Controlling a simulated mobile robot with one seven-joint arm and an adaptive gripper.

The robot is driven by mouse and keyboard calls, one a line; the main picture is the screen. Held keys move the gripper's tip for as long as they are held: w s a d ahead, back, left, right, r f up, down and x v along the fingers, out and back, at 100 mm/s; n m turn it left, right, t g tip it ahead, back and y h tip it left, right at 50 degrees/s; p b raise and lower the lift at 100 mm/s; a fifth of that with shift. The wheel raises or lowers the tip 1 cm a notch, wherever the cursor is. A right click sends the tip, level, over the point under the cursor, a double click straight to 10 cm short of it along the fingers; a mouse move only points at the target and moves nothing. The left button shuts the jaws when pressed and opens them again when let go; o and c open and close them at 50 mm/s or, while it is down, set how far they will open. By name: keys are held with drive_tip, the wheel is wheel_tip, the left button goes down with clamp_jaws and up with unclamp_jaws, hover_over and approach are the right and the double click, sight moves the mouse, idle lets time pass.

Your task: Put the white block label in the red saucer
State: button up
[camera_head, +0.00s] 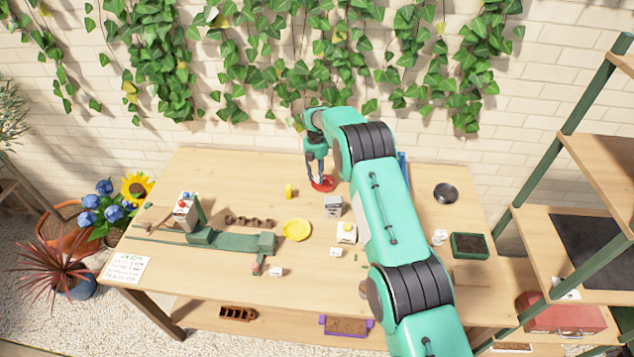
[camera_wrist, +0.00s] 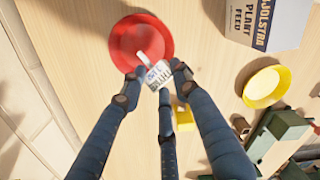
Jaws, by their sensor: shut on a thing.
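The red saucer (camera_head: 329,185) lies at the back middle of the table, below my gripper (camera_head: 317,180). In the wrist view the red saucer (camera_wrist: 127,30) is at the top centre. My gripper (camera_wrist: 156,75) is shut on the white block label (camera_wrist: 158,75), which has dark print on its face. A pale narrow part extends from the label over the saucer. The label's body shows at the saucer's lower edge in this view. I cannot tell whether it touches the saucer. In the head view the label is too small to make out.
A small yellow object (camera_head: 290,191) is to the left, with a yellow saucer (camera_head: 297,230) nearer the front. A green device (camera_head: 235,241) lies left. A dark round dish (camera_head: 445,193) sits right.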

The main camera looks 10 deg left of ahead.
sight(317, 177)
drive_tip(key=shift+f, duration=1.95)
drive_tip(key=shift+f+b, duration=0.2)
drive_tip(key=shift+b, duration=0.2)
drive_tip(key=o, duration=1)
drive_tip(key=shift+r+p, duration=0.1)
drive_tip(key=shift+p, duration=0.25)
drive_tip(key=shift+r, duration=0.1)
drive_tip(key=r, duration=1.3)
drive_tip(key=shift+w+a+r, duration=0.15)
drive_tip(key=shift+w+r, duration=0.1)
drive_tip(key=shift+w, duration=0.1)
drive_tip(key=shift+r, duration=0.1)
